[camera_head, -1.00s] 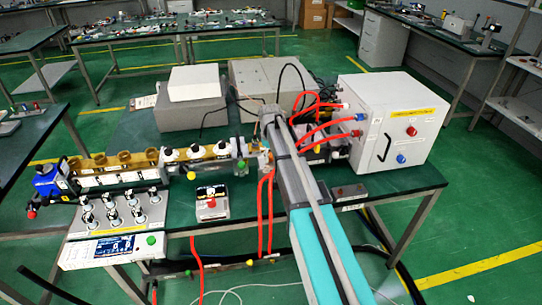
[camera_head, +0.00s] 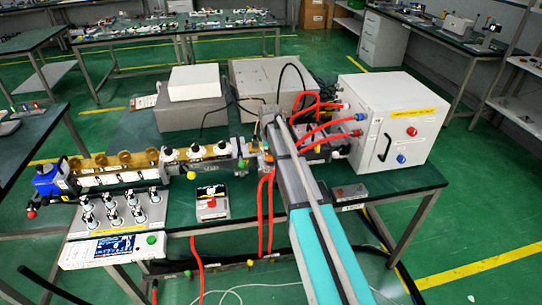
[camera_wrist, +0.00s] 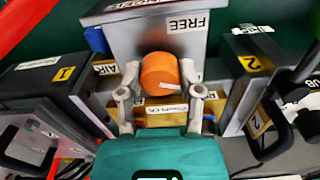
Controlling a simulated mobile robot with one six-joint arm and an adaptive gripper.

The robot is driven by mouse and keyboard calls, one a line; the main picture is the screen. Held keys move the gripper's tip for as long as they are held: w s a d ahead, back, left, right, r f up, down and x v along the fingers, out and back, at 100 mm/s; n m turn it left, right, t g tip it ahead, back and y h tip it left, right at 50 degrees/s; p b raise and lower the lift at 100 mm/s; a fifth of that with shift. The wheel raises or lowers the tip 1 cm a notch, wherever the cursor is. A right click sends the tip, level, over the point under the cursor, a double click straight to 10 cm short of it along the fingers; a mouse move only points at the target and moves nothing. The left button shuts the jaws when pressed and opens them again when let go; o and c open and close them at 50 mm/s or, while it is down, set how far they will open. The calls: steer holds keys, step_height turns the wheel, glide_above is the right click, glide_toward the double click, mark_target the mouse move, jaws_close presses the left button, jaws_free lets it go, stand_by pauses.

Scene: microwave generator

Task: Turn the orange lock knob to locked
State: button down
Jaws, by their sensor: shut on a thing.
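The orange lock knob (camera_wrist: 159,76) is in the middle of the wrist view, in front of a grey metal block (camera_wrist: 150,30). A short pale mark shows on its lower face, toward the right. A "FREE" label (camera_wrist: 184,25) appears upside down above and to the right of it. My gripper (camera_wrist: 160,80) has one finger on each side of the knob and is shut on it. In the head view my arm hides the knob and the fingertips.
Grey blocks labelled 1 (camera_wrist: 62,75) and 2 (camera_wrist: 252,64) stand left and right of the knob, with black handles close by. A brass part (camera_wrist: 165,110) lies below it. A white cabinet (camera_head: 385,120) with red hoses stands right of my arm.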

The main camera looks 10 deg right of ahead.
steer(key=shift+m, duration=1)
steer(key=shift+c, duration=1.3)
jaws_free()
steer(key=s+n, duration=0.3)
steer(key=s, duration=2.6)
steer(key=shift+d+r, duration=0.15)
steer(key=shift+d, duration=0.1)
